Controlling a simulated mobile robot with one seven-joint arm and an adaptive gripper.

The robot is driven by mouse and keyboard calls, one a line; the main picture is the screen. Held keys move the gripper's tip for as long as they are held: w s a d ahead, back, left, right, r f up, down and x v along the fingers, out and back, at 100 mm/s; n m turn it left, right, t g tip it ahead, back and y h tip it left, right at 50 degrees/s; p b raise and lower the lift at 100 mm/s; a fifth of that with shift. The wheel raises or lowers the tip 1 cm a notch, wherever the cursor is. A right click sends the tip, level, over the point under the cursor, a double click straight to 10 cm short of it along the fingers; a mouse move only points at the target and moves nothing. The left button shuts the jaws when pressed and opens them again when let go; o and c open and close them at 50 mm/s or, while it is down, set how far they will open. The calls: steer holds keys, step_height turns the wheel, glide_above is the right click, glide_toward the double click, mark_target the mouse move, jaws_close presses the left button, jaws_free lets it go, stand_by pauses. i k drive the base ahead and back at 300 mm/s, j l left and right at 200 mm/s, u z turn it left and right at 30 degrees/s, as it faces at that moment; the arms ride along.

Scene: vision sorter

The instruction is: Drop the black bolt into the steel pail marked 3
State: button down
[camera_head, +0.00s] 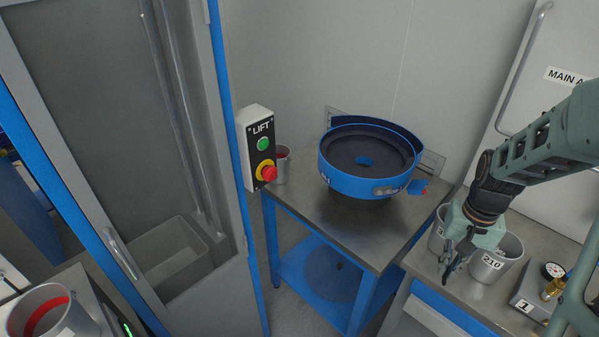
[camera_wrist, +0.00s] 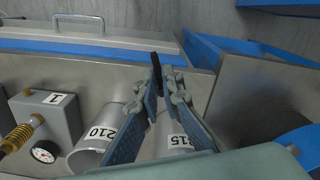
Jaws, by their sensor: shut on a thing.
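My gripper (camera_head: 449,272) is at the right in the head view, above the front of the right bench. It is shut on the black bolt (camera_wrist: 157,68), which shows as a dark, narrow piece between the fingertips (camera_wrist: 159,82) in the wrist view. Another pail with red inside (camera_head: 283,166) is partly hidden behind the lift control box.
A blue bowl feeder (camera_head: 361,185) sits on the middle table. The lift box (camera_head: 258,148) adjoins a tall blue-framed cabinet.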

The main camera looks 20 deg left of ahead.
mark_target(283, 178)
steer(key=k+l+u, duration=0.1)
steer(key=u, duration=0.25)
steer(key=l+u, duration=0.1)
steer(key=u, duration=0.8)
steer(key=i+l+u, duration=0.15)
steer(key=i, duration=0.2)
steer(key=i+l+u, duration=0.1)
steer(key=i, duration=0.25)
